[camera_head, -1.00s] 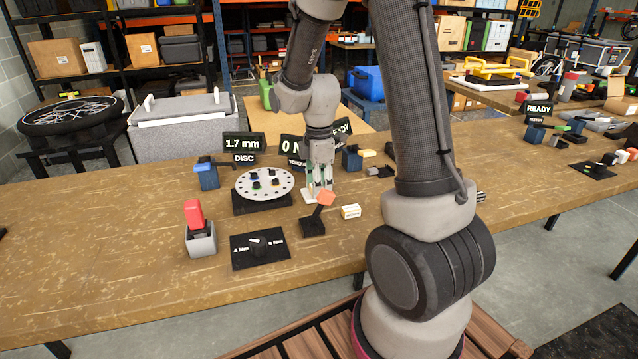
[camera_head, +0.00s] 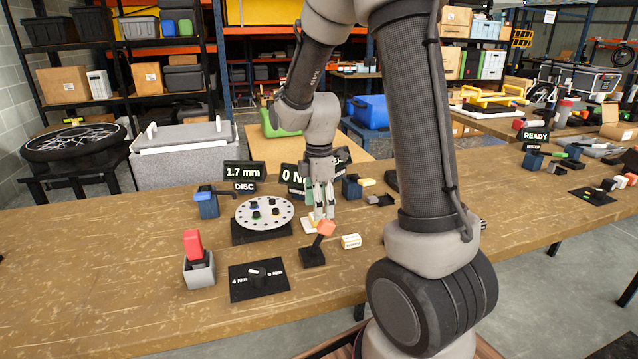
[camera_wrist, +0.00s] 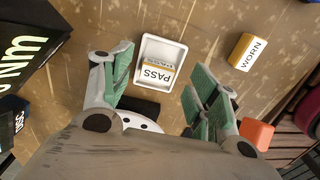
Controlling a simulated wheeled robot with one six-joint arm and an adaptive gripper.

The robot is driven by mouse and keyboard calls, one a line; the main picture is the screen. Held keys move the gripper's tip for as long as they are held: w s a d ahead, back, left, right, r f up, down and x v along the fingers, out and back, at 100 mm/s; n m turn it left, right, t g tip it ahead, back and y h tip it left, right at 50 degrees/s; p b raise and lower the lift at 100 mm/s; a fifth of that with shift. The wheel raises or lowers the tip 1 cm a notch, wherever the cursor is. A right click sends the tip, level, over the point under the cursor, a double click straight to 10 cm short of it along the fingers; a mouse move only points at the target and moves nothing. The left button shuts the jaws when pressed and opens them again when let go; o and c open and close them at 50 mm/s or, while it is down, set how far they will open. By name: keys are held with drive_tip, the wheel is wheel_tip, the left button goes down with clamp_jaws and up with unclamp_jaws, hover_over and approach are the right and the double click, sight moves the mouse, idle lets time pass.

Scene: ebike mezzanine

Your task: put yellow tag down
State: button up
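The yellow tag (camera_wrist: 157,73) is a small block with a white face reading "PASS" and yellow-orange edges. It lies inside a shallow white tray (camera_wrist: 181,50) on the wooden table. In the head view the tray (camera_head: 309,227) shows just below my gripper (camera_head: 320,208), with the tag partly hidden by the fingers. In the wrist view my gripper (camera_wrist: 159,62) is open, its green-padded fingers well apart on either side of the tray. I see no contact between the fingers and the tag.
A second yellow-edged block reading "WORN" (camera_wrist: 245,52) lies to the right of the tray. An orange-topped lever (camera_head: 325,229) stands close in front of the tray. The round white disc (camera_head: 264,212) stands to the left.

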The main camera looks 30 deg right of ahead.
wheel_tip(320, 180, up, 9)
drive_tip(key=s+r+m+t, duration=0.2)
drive_tip(key=s+r+m, duration=0.2)
drive_tip(key=s+m, duration=0.4)
drive_tip(key=s+r+m+t, duration=0.2)
drive_tip(key=s+r+m, duration=0.2)
drive_tip(key=s+m, duration=0.3)
drive_tip(key=s, duration=0.5)
drive_tip(key=shift+s+d+m, duration=0.25)
drive_tip(key=shift+d+m, duration=0.1)
drive_tip(key=shift+m, duration=0.05)
drive_tip(key=shift+r, duration=0.1)
